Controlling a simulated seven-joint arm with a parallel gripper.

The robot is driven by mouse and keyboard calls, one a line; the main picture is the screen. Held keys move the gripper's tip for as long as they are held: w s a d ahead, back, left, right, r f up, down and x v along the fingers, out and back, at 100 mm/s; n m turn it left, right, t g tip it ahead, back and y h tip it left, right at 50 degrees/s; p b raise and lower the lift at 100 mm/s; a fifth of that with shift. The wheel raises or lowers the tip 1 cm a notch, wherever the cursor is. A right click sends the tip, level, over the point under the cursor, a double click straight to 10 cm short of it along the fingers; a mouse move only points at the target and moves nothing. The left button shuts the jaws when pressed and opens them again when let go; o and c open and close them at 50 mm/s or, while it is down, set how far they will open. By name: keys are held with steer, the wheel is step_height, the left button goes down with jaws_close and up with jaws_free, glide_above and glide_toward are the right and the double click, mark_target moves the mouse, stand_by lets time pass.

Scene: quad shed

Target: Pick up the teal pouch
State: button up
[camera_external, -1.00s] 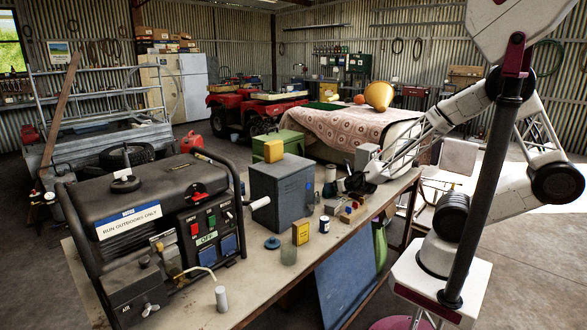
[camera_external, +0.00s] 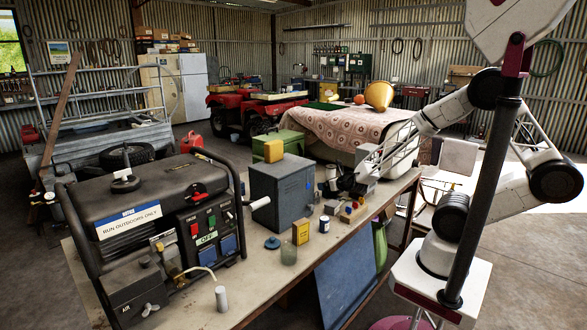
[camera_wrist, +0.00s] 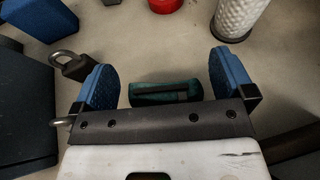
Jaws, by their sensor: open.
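The teal pouch (camera_wrist: 165,91) lies on the worktop in the wrist view, a small dark teal roll with a dark band along it. It sits between the two blue finger pads of my gripper (camera_wrist: 163,80), with a gap to each pad. The gripper is open and holds nothing. The gripper's body hides the near side of the pouch's surroundings. In the external view my gripper (camera_external: 350,184) is low over the far end of the bench, beside the grey metal box, and I cannot make out the pouch there.
A padlock (camera_wrist: 76,66) lies by the left finger. A white textured cylinder (camera_wrist: 240,16) and a red round thing (camera_wrist: 165,4) stand beyond the fingers. A grey metal box (camera_external: 284,194) and a generator (camera_external: 150,225) stand on the bench (camera_external: 255,300).

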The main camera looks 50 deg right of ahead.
steer(key=shift+w+d+f, duration=0.1)
steer(key=shift+w+f, duration=0.1)
steer(key=shift+w, duration=0.25)
steer(key=c, duration=0.6)
